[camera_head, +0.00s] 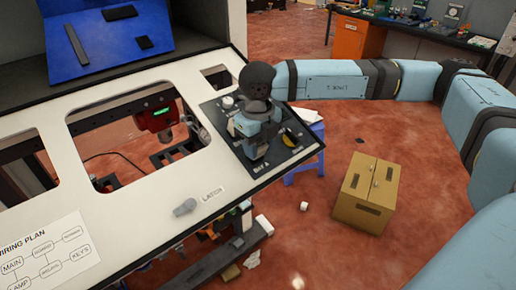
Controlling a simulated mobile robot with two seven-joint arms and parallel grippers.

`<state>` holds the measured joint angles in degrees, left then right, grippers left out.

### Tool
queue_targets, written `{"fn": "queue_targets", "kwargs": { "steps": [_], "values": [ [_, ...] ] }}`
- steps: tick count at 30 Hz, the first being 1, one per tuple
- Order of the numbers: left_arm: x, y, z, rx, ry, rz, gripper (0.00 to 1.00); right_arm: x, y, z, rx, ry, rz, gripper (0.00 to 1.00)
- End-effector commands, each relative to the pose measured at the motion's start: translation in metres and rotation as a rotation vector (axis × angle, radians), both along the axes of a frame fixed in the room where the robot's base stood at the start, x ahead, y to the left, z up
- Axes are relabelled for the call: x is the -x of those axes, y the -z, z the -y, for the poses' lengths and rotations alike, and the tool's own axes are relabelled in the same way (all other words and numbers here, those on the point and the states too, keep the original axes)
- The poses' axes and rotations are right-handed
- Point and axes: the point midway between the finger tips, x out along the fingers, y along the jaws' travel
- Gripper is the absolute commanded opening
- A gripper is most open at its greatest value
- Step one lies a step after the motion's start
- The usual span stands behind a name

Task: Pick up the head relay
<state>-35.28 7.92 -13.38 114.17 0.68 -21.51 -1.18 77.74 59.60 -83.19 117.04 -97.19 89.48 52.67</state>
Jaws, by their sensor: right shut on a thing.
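My right gripper (256,150) points down over the dark tray (303,152) at the right end of the white worktop. It is shut on a part low at the tray, apparently the head relay. My gripper and wrist hide most of that part, so its shape and whether it touches the tray cannot be told. My left gripper is not in view.
A red device (157,115) shows through a cut-out. A cardboard box (366,195) and blue stool (305,160) stand on the floor.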

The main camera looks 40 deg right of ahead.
Motion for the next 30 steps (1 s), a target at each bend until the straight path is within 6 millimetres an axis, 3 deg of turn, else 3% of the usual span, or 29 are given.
{"fn": "queue_targets", "kwargs": {
  "steps": [5,15,21,30],
  "values": [
    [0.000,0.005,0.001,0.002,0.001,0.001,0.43,-0.001,-0.026,0.000,-0.001,0.000,0.006,0.09],
    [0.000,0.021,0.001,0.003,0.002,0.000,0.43,-0.001,-0.122,-0.001,-0.003,-0.002,0.008,0.09],
    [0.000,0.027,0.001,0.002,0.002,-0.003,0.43,0.000,-0.166,-0.001,-0.002,-0.002,0.004,0.09],
    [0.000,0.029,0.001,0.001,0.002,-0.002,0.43,0.000,-0.192,-0.001,-0.001,-0.002,0.001,0.09]
  ]
}}
